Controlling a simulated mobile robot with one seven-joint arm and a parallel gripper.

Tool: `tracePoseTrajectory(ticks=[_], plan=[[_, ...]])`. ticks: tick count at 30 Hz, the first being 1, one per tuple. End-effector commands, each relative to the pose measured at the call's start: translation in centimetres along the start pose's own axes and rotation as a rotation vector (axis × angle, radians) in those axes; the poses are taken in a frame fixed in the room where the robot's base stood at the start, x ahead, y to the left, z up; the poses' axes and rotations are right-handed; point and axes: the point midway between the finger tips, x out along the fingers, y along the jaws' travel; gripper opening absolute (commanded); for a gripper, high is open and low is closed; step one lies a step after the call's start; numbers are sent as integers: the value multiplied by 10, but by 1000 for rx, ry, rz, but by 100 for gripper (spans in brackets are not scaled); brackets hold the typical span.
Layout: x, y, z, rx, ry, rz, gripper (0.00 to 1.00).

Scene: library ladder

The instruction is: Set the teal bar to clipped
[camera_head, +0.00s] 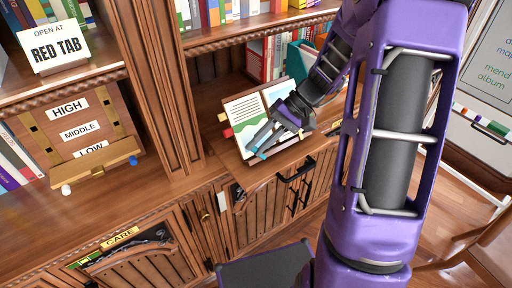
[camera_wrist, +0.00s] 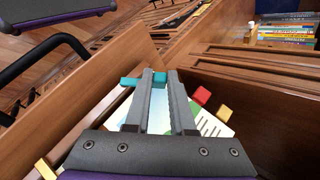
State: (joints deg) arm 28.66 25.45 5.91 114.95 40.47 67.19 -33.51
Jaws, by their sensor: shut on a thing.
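The teal bar (camera_wrist: 130,81) is a small bar at the edge of an open book (camera_head: 243,118). It lies between and under my fingertips in the wrist view, with one end sticking out past the left finger. My gripper (camera_wrist: 160,76) is shut on the teal bar. In the head view my gripper (camera_head: 268,143) reaches down over the book's lower right page, and a bit of teal (camera_head: 262,155) shows at the fingertips. The fingers hide part of the bar and page. I cannot tell whether the bar is clipped.
A red tab (camera_wrist: 202,95) and a yellow tab (camera_wrist: 225,113) stick out from the book's other side. A sign (camera_head: 57,47) reads "OPEN AT RED TAB". A wooden panel marked HIGH, MIDDLE, LOW (camera_head: 75,125) stands left. Black handles (camera_head: 295,175) project below the book's ledge.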

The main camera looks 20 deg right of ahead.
Motion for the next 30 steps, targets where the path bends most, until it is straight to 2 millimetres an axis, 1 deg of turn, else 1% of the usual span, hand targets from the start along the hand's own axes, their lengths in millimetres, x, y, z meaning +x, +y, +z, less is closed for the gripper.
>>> tracePoseTrajectory(ticks=[6,15,22,30], plan=[[-7,6,-6,121,2,-170,0],[-15,12,-11,259,0,-368,0],[-18,15,-13,326,0,-466,0],[-20,17,-14,361,-1,-517,0]])
